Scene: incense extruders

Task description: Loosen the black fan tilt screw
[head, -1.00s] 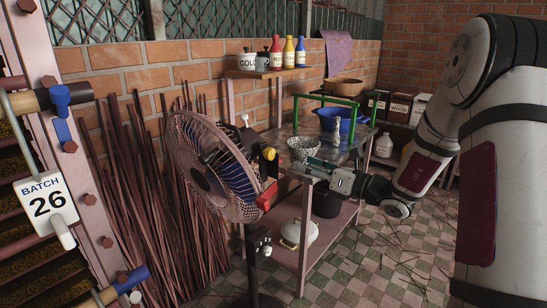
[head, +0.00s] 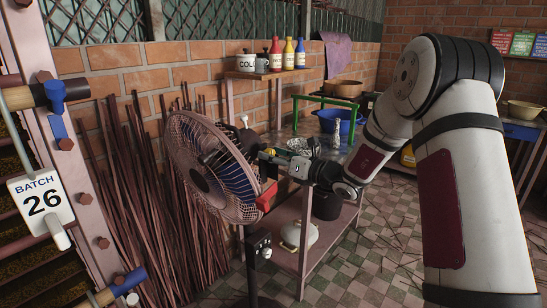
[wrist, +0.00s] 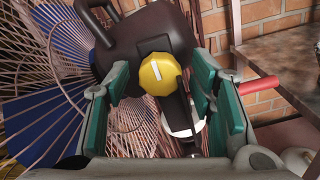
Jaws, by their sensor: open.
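The fan (head: 205,170) stands tilted on a dark pole in the head view. In the wrist view its dark motor housing (wrist: 140,35) carries a yellow knob (wrist: 157,73) with a white mark. A dark bracket (wrist: 185,110) runs below it. I cannot pick out a black tilt screw for sure; a small dark knob (head: 265,241) shows on the pole box. My gripper (wrist: 160,92) is open and empty, with green pads. The yellow knob appears between its fingers, but the depth gap is unclear. In the head view my gripper (head: 270,158) is just right of the fan's back.
A table (head: 345,155) with a blue bucket (head: 335,121) stands behind. Incense sticks (head: 150,190) lean on the wall.

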